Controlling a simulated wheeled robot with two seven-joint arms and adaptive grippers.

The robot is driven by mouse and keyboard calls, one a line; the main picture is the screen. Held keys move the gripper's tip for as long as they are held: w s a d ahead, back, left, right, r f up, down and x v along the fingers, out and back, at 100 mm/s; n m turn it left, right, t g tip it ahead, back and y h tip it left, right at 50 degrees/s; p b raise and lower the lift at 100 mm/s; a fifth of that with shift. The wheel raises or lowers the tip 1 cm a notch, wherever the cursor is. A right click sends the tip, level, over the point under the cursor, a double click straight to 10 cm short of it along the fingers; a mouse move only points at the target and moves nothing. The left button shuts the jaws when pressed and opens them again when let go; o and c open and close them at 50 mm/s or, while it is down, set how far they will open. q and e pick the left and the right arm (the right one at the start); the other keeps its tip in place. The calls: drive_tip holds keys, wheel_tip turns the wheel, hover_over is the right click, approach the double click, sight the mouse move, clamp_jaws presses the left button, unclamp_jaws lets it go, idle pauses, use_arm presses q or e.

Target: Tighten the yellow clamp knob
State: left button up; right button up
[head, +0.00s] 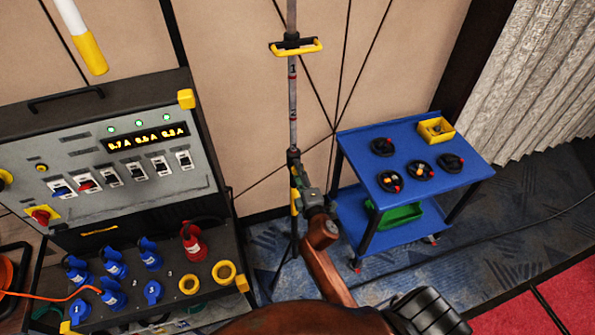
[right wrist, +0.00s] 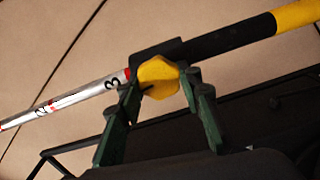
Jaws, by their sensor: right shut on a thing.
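The yellow clamp knob (right wrist: 158,74) sits on a black clamp collar (right wrist: 172,47) of a telescopic pole, seen close in the right wrist view. The pole's silver tube (right wrist: 75,106) carries red rings and numbers; its black section ends in a yellow part. In the head view the upright pole (head: 292,105) stands by the wall. My right gripper (head: 306,190) reaches its lower part. In the wrist view its two dark green fingers (right wrist: 160,82) are shut on the knob, one on each side. In the head view I cannot make out the knob behind the gripper. My left gripper is not in view.
A blue trolley (head: 400,143) with black cable reels and a yellow bin (head: 436,129) stands right of the pole. A grey power panel (head: 95,165) with blue and red plugs is at left. A yellow-handled bracket (head: 297,47) is higher on the pole. A cable crosses the carpet.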

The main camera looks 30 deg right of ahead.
drive_tip(key=shift+m, duration=1)
drive_tip(key=o, duration=1.2)
drive_tip(key=shift+c, duration=0.2)
drive_tip(key=v, duration=0.7)
drive_tip(key=shift+s, duration=0.25)
